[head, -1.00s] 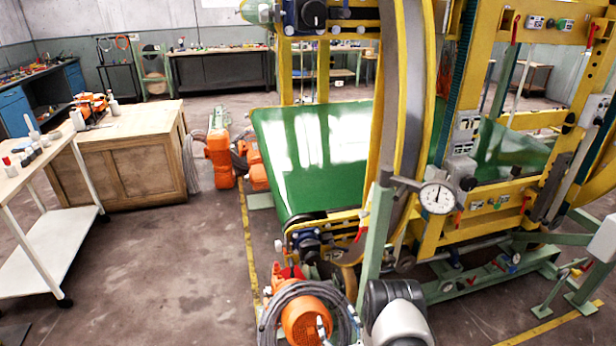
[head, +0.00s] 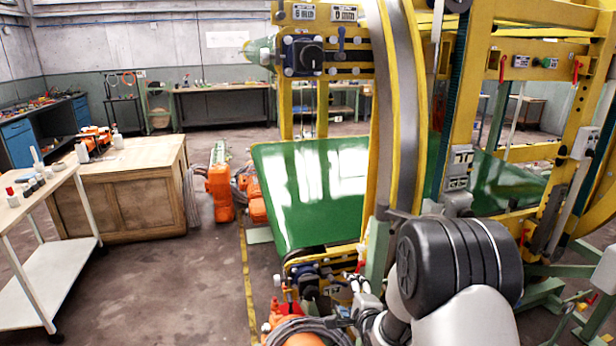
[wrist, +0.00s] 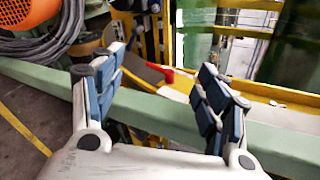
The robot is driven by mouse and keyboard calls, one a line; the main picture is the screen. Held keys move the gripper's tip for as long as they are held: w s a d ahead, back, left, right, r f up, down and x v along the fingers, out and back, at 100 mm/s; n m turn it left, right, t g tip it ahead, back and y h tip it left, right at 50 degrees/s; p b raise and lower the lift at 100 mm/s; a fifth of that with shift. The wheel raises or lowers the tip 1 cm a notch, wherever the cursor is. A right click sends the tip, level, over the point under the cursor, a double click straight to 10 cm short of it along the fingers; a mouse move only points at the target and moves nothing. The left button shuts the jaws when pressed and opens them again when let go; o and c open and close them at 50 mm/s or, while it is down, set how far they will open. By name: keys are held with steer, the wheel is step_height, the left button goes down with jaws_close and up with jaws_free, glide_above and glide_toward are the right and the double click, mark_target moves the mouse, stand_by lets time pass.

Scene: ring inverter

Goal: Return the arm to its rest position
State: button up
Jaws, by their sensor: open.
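My gripper (wrist: 160,65) shows in the wrist view with its two blue-padded fingers spread apart and nothing between them. It is in front of a pale green beam (wrist: 150,112) that crosses the picture behind the fingers; I cannot tell whether they touch it. In the head view my arm (head: 455,265) fills the lower right, in front of the yellow ring machine (head: 381,140).
The machine's green panel (head: 310,190) stands left of the ring. An orange motor with coiled cable (head: 300,335) is at the bottom. A wooden cabinet (head: 120,195) and white trolley (head: 50,285) stand left.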

steer(key=s+d+r+n+g+h, duration=0.2)
steer(key=s+d+r+n+g, duration=0.15)
steer(key=s+r+n, duration=0.95)
steer(key=s+r+n+g, duration=0.2)
steer(key=s+r+n, duration=0.1)
steer(key=s, duration=1)
steer(key=s+r+n+g, duration=0.3)
steer(key=s, duration=1.1)
steer(key=shift+s+a, duration=0.25)
steer(key=shift+a, duration=0.2)
steer(key=shift+c, duration=0.2)
